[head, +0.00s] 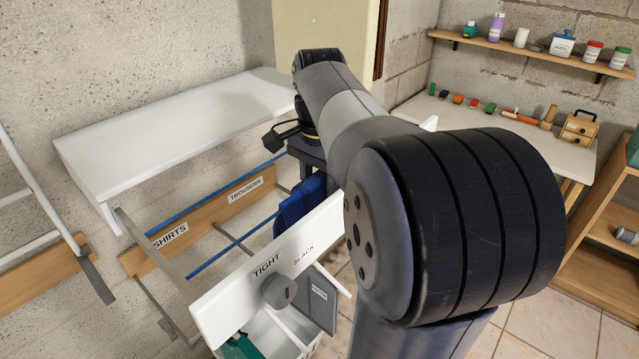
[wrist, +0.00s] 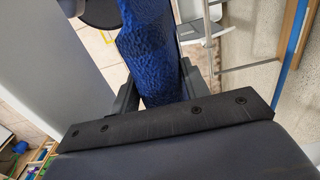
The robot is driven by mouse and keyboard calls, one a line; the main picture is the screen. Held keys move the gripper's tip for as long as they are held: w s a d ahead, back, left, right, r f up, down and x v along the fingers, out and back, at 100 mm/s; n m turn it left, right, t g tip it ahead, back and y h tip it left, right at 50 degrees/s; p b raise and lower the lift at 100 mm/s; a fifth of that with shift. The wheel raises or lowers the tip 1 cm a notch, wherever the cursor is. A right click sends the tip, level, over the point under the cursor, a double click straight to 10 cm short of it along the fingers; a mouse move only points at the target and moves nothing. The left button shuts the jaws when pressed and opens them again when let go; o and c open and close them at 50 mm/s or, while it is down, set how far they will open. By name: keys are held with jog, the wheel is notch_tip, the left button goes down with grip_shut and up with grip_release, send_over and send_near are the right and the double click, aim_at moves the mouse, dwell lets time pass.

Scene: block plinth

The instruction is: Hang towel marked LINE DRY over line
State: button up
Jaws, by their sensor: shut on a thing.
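A blue towel (head: 297,203) hangs below my gripper (head: 308,165), close to the front blue line (head: 225,250). My gripper is shut on the towel. In the wrist view the towel (wrist: 150,45) runs between the two fingers of my gripper (wrist: 158,88). A second blue line (head: 215,197) runs behind, nearer the wall. I cannot tell whether the towel touches or crosses the front line, because my arm and the white panel hide part of it. Any LINE DRY marking on the towel is not visible.
A white panel (head: 235,290) marked TIGHT and SLACK has a grey knob (head: 279,291). Wooden boards marked SHIRTS (head: 170,236) and TROUSERS (head: 245,190) are on the wall under a white shelf (head: 180,125). A ladder-like frame (head: 30,195) stands left.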

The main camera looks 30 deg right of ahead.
aim_at(320, 173)
jog(key=shift+f+b, duration=0.35)
jog(key=shift+f, duration=0.3)
jog(key=o, duration=1.7)
notch_tip(320, 173, up, 5)
jog(key=p, duration=0.5)
